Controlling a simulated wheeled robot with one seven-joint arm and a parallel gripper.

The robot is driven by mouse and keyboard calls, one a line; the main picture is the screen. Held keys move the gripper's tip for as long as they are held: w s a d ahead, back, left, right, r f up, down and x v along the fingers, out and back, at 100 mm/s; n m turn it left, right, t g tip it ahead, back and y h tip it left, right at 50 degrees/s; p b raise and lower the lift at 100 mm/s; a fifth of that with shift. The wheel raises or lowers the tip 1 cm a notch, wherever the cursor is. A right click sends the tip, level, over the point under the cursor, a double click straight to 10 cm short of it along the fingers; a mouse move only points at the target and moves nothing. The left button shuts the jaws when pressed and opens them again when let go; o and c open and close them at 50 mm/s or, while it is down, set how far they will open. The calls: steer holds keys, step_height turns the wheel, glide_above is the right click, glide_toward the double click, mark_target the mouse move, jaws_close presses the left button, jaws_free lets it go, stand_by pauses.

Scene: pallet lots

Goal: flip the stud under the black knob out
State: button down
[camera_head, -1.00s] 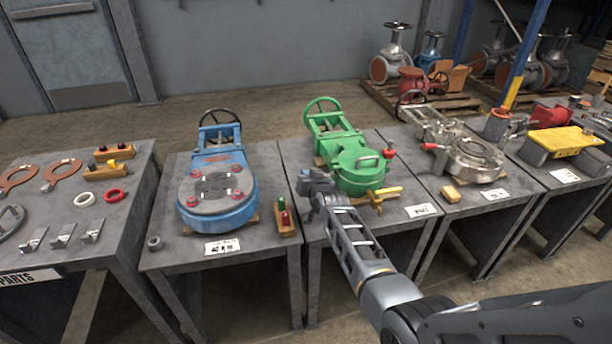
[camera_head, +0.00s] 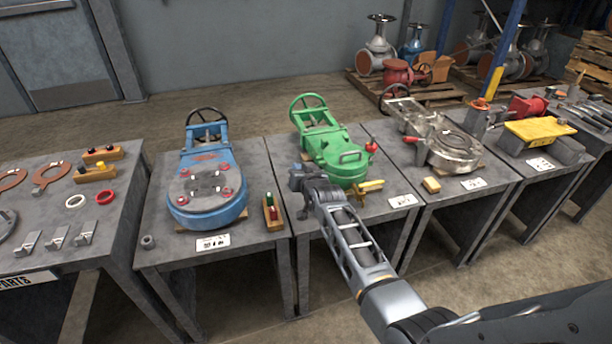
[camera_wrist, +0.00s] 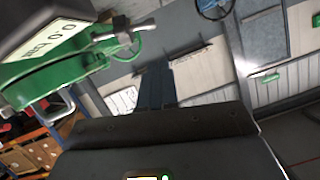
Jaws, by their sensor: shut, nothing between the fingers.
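My gripper (camera_head: 303,204) is shut and empty, close by the valve's near left edge; contact cannot be told. The wrist view shows a green part (camera_wrist: 50,75) with a silver handle at the upper left.
A blue valve (camera_head: 207,190) with a bolted lid lies on the table to the left. A small wooden block (camera_head: 272,213) with green and red knobs stands beside it. A silver valve (camera_head: 452,150) lies to the right. Knobbed wooden blocks (camera_head: 94,173) lie on the far-left table.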

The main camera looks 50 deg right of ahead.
steer(key=v, duration=0.6)
steer(key=shift+s+a+r, duration=0.15)
steer(key=shift+s+a, duration=0.05)
stand_by(0.4)
